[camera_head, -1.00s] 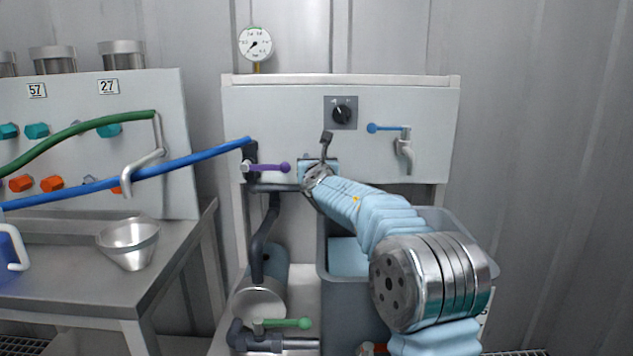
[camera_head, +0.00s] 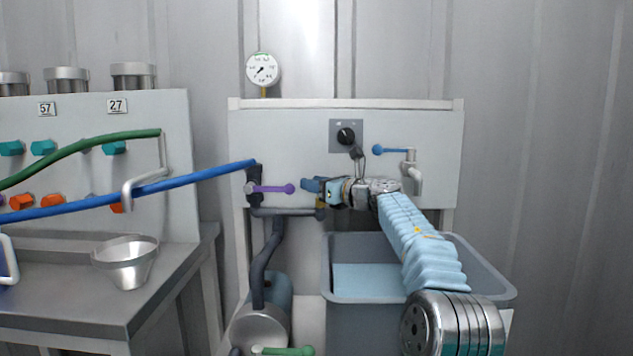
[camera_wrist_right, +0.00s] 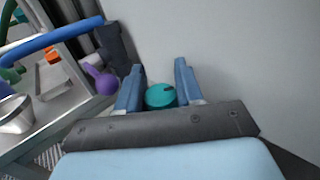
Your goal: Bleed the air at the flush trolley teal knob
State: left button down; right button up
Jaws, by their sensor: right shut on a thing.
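The flush trolley's panel (camera_head: 285,140) faces me. My right gripper (camera_head: 312,186) reaches in from the right side, pointing left, low on the panel beside the purple-handled valve (camera_head: 272,188). In the right wrist view the teal knob (camera_wrist_right: 160,96) sits between the two blue fingers of my right gripper (camera_wrist_right: 158,85), which is shut on it. A dark mark shows on the knob's face. In the head view the knob is hidden by the gripper. My left gripper is out of view.
A pressure gauge (camera_head: 263,70) stands above the panel. A black rotary switch (camera_head: 346,136) and a blue-handled tap (camera_head: 393,150) are on it. A grey tub (camera_head: 420,300) is under my right arm. A blue hose (camera_head: 130,189) joins the panel's left side.

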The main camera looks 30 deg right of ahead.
jog(key=shift+y, duration=0.3)
jog(key=o, duration=1)
jog(key=shift+c, duration=0.2)
jog(key=shift+s+d, duration=0.1)
jog(key=shift+s, duration=0.15)
jog(key=b+v, duration=0.2)
jog(key=v, duration=1.1)
jog(key=shift+b, duration=0.3)
jog(key=shift+d, duration=0.1)
